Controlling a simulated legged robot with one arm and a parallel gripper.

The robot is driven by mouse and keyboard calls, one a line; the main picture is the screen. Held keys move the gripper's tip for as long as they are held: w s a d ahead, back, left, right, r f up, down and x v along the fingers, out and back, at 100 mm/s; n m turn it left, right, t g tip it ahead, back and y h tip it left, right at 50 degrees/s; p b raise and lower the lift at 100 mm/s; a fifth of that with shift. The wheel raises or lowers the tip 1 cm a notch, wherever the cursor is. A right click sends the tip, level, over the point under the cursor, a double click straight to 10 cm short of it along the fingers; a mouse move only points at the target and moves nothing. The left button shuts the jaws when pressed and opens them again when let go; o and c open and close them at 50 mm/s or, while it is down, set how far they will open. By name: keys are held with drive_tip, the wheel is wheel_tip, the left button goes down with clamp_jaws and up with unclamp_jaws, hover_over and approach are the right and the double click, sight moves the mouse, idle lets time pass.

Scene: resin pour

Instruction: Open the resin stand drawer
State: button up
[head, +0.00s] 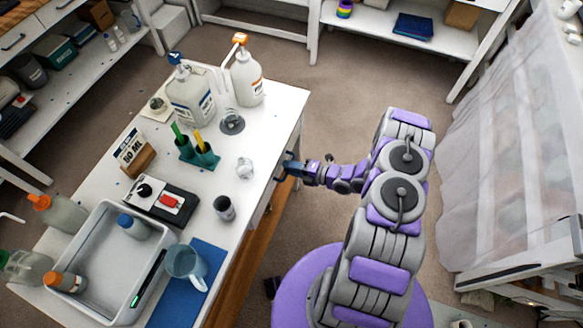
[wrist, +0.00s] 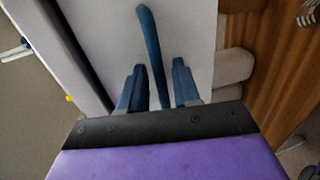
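The resin stand is a white table (head: 218,183), with its drawer side facing my arm at the right. In the wrist view the white drawer front (wrist: 190,25) carries a curved blue handle (wrist: 150,40). My gripper (wrist: 157,88) has two blue fingers standing apart, one on each side of the handle. A gap shows between the handle and the right finger; contact at the left finger is unclear. In the head view my gripper (head: 288,168) is at the stand's right side and hides much of the handle. I cannot see into the drawer.
The stand top holds a white tray (head: 78,226), a clear jug (head: 186,262) on a blue mat (head: 178,308), a scale (head: 160,202) and pump bottles (head: 246,75). Brown wood (wrist: 262,75) shows beside the drawer. A translucent curtain (head: 515,150) hangs right.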

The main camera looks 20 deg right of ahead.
drive_tip(key=shift+d, duration=0.55)
clamp_jaws()
drive_tip(key=shift+a, duration=0.15)
drive_tip(key=shift+a, duration=0.1)
drive_tip(key=shift+s, duration=0.1)
drive_tip(key=f+p+v, duration=0.1)
drive_tip(key=f+v, duration=0.1)
drive_tip(key=v, duration=1)
drive_tip(key=d+f+p+v, duration=0.1)
drive_tip(key=f+v, duration=0.2)
drive_tip(key=v, duration=0.8)
drive_tip(key=shift+s+d+p, duration=0.2)
drive_tip(key=shift+s+p, duration=0.2)
drive_tip(key=shift+s, duration=0.1)
drive_tip(key=shift+c, duration=0.2)
unclamp_jaws()
drive_tip(key=shift+o, duration=1)
drive_tip(key=shift+w, duration=0.1)
